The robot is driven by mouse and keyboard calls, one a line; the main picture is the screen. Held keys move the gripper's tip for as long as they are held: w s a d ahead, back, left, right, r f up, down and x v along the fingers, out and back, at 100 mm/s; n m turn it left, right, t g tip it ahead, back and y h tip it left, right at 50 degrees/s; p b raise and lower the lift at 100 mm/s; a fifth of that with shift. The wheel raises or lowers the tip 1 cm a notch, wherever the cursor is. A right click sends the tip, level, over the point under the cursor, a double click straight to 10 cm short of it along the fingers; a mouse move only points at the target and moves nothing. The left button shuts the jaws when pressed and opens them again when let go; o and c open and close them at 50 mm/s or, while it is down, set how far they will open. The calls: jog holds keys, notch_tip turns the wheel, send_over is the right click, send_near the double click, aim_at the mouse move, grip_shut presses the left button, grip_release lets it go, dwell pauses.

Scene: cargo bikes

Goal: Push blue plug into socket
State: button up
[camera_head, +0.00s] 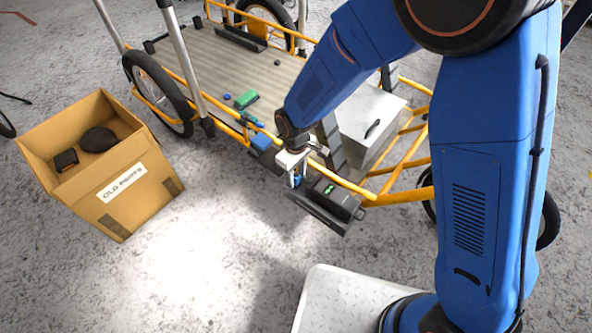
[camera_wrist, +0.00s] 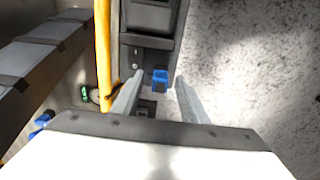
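The blue plug (camera_wrist: 160,78) shows in the wrist view between the tips of my gripper's two fingers, with a gap on each side. My gripper (camera_wrist: 159,82) is open and empty. In the head view my gripper (camera_head: 294,178) points down at the bike's near rail, and a bit of the blue plug (camera_head: 297,182) shows at its fingertips. A dark square opening (camera_wrist: 147,107), perhaps the socket, lies between the fingers in the wrist view, nearer the palm than the plug. Whether the plug touches it cannot be told.
A yellow frame rail (camera_wrist: 102,50) runs close beside the left finger. A black unit with a green light (camera_head: 338,198) sits just right of my gripper. A cardboard box marked "OLD PARTS" (camera_head: 120,195) stands at left. A green block (camera_head: 246,99) lies on the cargo deck (camera_head: 240,62).

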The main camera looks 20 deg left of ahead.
notch_tip(320, 180, up, 16)
jog(key=w+d+r+m, duration=0.3)
jog(key=d+r, duration=0.6)
jog(key=d, duration=0.4)
jog(key=s+d+r+m+t, duration=0.1)
jog(key=s+d+r+m, duration=0.15)
jog(key=d, duration=0.55)
jog(key=s+d+r+m+t, duration=0.1)
jog(key=s+d+r+m, duration=0.15)
jog(key=d, duration=0.55)
jog(key=s+d+r+m+t, duration=0.1)
jog(key=s+d+r+m, duration=0.15)
jog(key=d, duration=0.55)
jog(key=s+d+m+t, duration=0.1)
jog(key=s+d+m, duration=0.2)
jog(key=s+d, duration=0.5)
jog(key=shift+s+f+t, duration=0.15)
jog(key=shift+f+t, duration=0.05)
jog(key=shift+t, duration=0.2)
